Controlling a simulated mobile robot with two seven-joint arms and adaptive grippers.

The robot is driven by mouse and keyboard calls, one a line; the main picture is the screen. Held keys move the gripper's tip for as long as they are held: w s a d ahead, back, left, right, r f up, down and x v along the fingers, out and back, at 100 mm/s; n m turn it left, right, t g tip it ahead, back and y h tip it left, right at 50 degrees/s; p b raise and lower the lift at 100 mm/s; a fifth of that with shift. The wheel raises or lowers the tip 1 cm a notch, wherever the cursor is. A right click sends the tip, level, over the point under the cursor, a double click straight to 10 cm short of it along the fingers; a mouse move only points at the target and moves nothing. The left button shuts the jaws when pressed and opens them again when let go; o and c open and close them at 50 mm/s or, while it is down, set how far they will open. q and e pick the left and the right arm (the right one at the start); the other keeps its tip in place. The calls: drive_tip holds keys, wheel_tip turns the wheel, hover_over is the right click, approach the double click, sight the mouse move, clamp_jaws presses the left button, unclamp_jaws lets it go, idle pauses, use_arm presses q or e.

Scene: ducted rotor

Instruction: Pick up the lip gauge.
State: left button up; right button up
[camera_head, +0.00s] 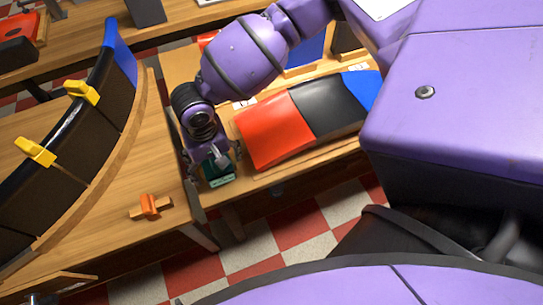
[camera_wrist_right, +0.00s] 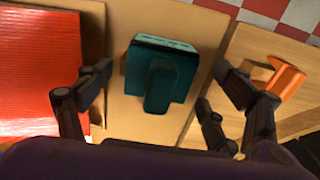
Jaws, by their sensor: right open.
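A dark teal block with a raised grip (camera_wrist_right: 160,85) lies on the wooden bench between my right gripper's fingers; I take it to be the lip gauge, though no label shows. In the head view its edge (camera_head: 219,181) shows beneath the gripper, at the bench's near left end. My right gripper (camera_wrist_right: 163,92) is open, pointing down over the block, with clear gaps from the fingers to it on both sides in the wrist view. In the head view the right gripper (camera_head: 210,160) partly hides the block. My left gripper is not in view.
A curved panel (camera_head: 302,122) in red, black and blue lies right of the gripper. An orange piece (camera_head: 150,206) sits on the left table. A dark curved duct segment (camera_head: 95,125) with yellow clamps (camera_head: 36,151) stands on that table. Checkered floor shows below.

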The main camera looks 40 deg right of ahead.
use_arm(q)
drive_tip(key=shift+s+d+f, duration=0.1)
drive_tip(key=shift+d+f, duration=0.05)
use_arm(e)
drive_tip(key=c, duration=1.3)
drive_tip(key=shift+r, duration=0.6)
wheel_tip(320, 180, up, 2)
drive_tip(key=shift+r, duration=0.15)
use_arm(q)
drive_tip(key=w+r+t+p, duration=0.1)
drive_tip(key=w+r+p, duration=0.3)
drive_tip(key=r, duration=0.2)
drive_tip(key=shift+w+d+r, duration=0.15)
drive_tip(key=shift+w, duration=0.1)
use_arm(e)
drive_tip(key=shift+s+a+r, duration=1.3)
drive_tip(key=shift+a+r, duration=0.65)
drive_tip(key=shift+r, duration=0.5)
drive_tip(key=shift+s+a+r, duration=1.3)
drive_tip(key=shift+a+r, duration=0.65)
drive_tip(key=shift+r, duration=0.45)
drive_tip(key=shift+s+a+r, duration=1.3)
drive_tip(key=shift+a+r, duration=0.65)
drive_tip(key=shift+r, duration=0.5)
